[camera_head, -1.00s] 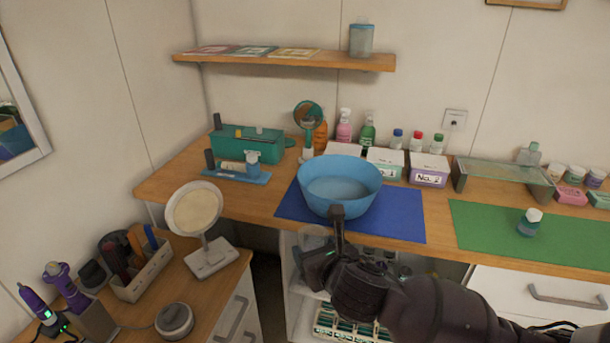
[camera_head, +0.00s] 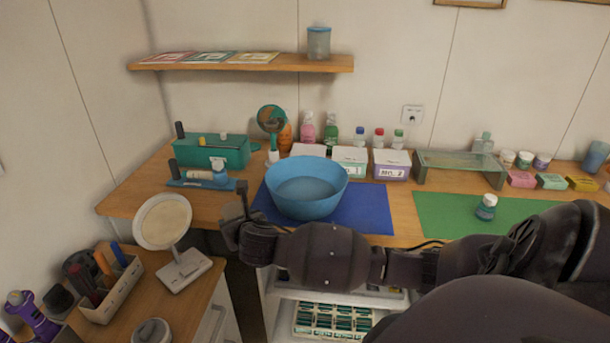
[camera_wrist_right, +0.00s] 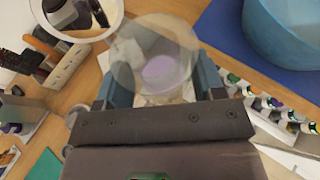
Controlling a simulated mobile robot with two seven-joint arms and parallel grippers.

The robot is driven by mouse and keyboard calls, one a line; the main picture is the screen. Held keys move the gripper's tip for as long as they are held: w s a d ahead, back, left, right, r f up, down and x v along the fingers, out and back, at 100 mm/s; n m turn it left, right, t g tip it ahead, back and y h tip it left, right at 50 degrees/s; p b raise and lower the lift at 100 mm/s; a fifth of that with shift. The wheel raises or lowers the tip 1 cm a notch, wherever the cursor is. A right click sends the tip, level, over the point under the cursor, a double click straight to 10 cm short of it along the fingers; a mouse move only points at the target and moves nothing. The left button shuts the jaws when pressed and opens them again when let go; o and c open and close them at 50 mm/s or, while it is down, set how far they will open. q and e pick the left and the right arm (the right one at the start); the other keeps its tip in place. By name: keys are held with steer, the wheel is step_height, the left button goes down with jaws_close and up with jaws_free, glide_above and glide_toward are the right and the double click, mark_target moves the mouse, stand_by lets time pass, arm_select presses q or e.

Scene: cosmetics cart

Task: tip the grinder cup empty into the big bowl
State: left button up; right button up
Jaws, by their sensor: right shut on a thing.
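The big blue bowl (camera_head: 306,200) stands upright on the blue mat (camera_head: 372,210); it also shows at the upper right of the right wrist view (camera_wrist_right: 290,32). My right gripper (camera_head: 243,200) is in front and left of the bowl, near the table's front edge. In the right wrist view my right gripper (camera_wrist_right: 158,85) is shut on a clear round cup, the grinder cup (camera_wrist_right: 130,62). A purplish patch shows in or through the cup; I cannot tell which. The cup is apart from the bowl. My left gripper is not in view.
A blue rack (camera_head: 200,182) and a teal box (camera_head: 210,153) stand left of the bowl. White boxes (camera_head: 350,160) stand behind it. A round mirror on a stand (camera_head: 163,222) is on the lower left cabinet, near my gripper. The green mat (camera_head: 450,215) is mostly clear.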

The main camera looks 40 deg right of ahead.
steer(key=w+d+m+h, duration=0.1)
steer(key=w+d, duration=0.1)
steer(key=d, duration=0.3)
steer(key=w+d+m+g+h+p, duration=0.1)
steer(key=w+d, duration=0.2)
steer(key=d, duration=0.3)
steer(key=w+d+m+h, duration=0.2)
steer(key=w+d, duration=0.1)
steer(key=d, duration=0.3)
steer(key=shift+w+g, duration=0.15)
steer(key=shift+g, duration=0.15)
steer(key=shift+w+d, duration=0.15)
steer(key=shift+d, duration=0.45)
steer(key=shift+a, duration=0.1)
